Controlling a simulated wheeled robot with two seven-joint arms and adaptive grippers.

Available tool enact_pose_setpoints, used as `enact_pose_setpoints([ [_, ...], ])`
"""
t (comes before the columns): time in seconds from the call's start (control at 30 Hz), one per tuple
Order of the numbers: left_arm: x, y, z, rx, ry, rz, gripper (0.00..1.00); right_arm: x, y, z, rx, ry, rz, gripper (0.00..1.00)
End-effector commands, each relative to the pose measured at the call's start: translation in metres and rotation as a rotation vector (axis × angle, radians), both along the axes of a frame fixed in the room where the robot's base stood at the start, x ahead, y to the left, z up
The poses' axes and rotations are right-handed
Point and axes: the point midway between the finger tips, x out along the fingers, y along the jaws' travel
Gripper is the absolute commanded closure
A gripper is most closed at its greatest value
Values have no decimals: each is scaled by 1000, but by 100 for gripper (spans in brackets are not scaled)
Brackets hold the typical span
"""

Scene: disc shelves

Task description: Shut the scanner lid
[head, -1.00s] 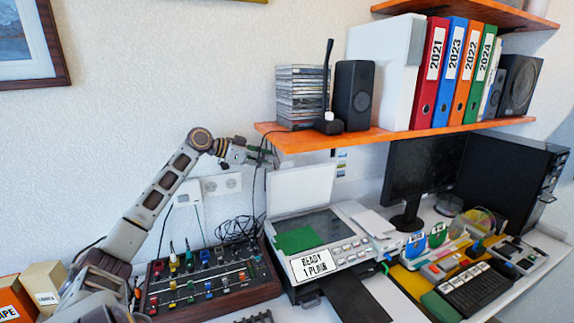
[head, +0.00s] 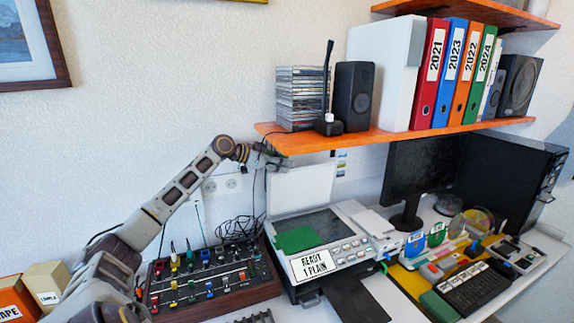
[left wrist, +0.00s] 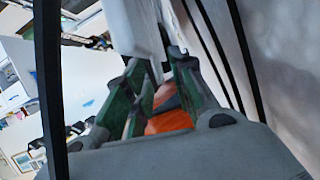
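The scanner (head: 345,232) stands on the desk with its white lid (head: 302,190) raised upright at the back. A green sheet (head: 297,240) lies on the left part of its dark glass. My left gripper (head: 279,163) is at the lid's upper left edge. In the left wrist view its green fingers (left wrist: 160,80) are spread apart. A white panel, seemingly the lid (left wrist: 143,28), reaches down towards the gap between the fingertips; I cannot tell whether they touch it. My right gripper is in neither view.
An orange shelf (head: 400,135) with discs, speakers and binders hangs above the lid. A mixer (head: 210,280) stands left of the scanner. A monitor (head: 425,175) and cluttered desk items are on the right. Cables hang behind the left gripper.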

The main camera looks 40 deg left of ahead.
Motion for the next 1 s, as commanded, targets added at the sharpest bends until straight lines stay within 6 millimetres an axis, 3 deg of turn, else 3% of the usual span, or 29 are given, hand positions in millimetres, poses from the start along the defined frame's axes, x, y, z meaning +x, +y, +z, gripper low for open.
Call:
enact_pose_setpoints([
  [0.4, 18, -8, -7, 1, -1, 1, 75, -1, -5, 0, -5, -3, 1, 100],
  [0.8, 19, -9, -9, 1, -1, 1, 75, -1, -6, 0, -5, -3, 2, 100],
  [1.0, 19, -9, -9, 0, 0, 0, 99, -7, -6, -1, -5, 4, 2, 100],
])
